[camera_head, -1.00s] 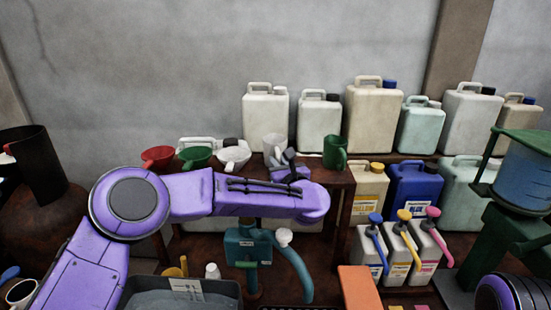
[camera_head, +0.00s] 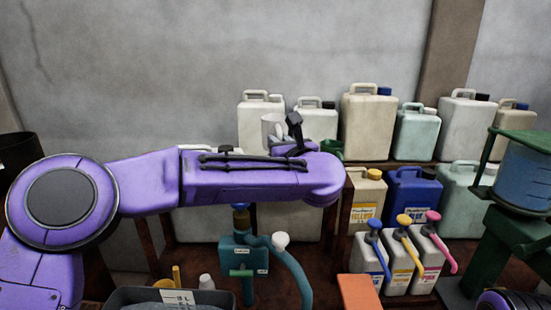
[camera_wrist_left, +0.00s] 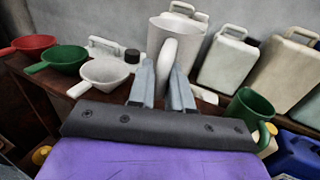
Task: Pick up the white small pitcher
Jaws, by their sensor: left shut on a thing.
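The white small pitcher (camera_head: 271,128) shows above my left forearm in the head view, upright and partly hidden. In the left wrist view the pitcher (camera_wrist_left: 181,30) stands just beyond the fingers, with its handle between them. My left gripper (camera_wrist_left: 164,84) is shut on that handle; in the head view the gripper (camera_head: 292,137) is just right of the pitcher. The pitcher appears raised above the shelf. My right gripper is not in view.
The wrist view shows a white funnel (camera_wrist_left: 103,73), a green funnel (camera_wrist_left: 63,57), a red funnel (camera_wrist_left: 33,45) and a green pitcher (camera_wrist_left: 247,110) on the shelf. Several jugs (camera_head: 367,125) stand behind. A teal pump (camera_head: 244,256) is below my arm.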

